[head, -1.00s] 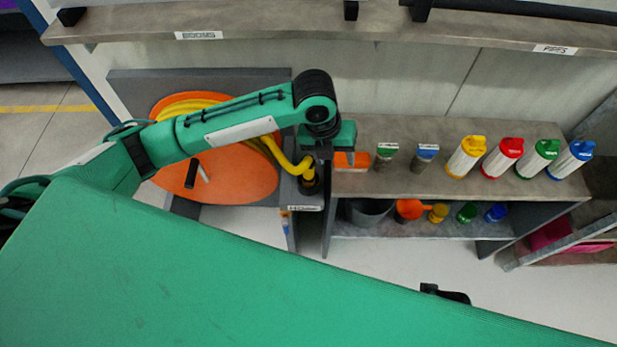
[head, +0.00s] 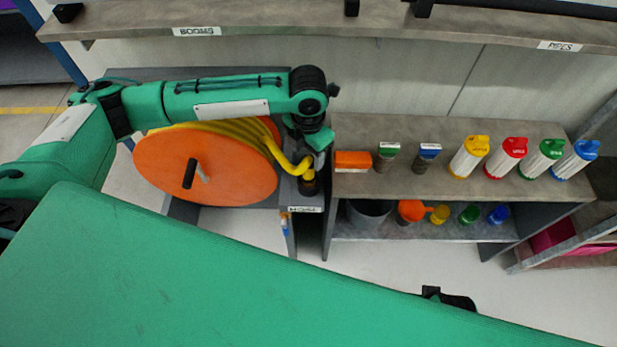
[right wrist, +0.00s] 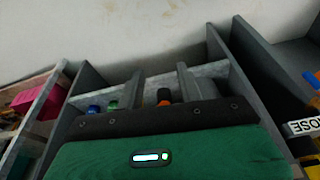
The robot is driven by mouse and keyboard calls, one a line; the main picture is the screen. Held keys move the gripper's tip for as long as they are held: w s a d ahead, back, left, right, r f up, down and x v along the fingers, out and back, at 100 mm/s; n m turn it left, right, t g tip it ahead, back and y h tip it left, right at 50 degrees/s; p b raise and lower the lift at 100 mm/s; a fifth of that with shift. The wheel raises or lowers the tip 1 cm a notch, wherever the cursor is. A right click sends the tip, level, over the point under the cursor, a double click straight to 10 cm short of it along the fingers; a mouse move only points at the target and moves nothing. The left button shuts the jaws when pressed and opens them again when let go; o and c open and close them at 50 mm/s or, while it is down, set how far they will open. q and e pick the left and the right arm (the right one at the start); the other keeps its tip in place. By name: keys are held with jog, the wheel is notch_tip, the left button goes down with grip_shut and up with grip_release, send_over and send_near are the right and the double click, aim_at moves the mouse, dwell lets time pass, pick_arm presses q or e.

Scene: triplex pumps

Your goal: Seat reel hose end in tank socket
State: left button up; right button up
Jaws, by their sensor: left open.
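The orange hose reel (head: 160,170) stands on the left, with yellow hose (head: 235,130) wound on it. The hose's free end (head: 305,168) bends down into a dark upright holder (head: 309,187) above a label reading HOSE. My left gripper (head: 318,155) is just above and behind this hose end, open, its fingers partly hidden and not closed on the hose. My right gripper (right wrist: 162,88) shows in the right wrist view with two grey fingers apart and nothing between them. I cannot make out a tank socket in either view.
A shelf unit (head: 400,190) right of the reel carries an orange block (head: 352,161), small brushes and several coloured-cap bottles. Its lower shelf holds a grey bucket (head: 367,213) and small coloured items. A long shelf (head: 300,22) runs above. Floor is clear in front.

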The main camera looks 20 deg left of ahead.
aim_at(309, 161)
pick_arm(q)
notch_tip(309, 161, down, 5)
jog(key=shift+w+f+b, duration=0.1)
jog(key=shift+f+b, duration=0.1)
jog(key=shift+b, duration=0.15)
jog(key=shift+f, duration=0.25)
grip_shut()
pick_arm(e)
jog(key=shift+d+r, duration=0.1)
jog(key=shift+r, duration=0.65)
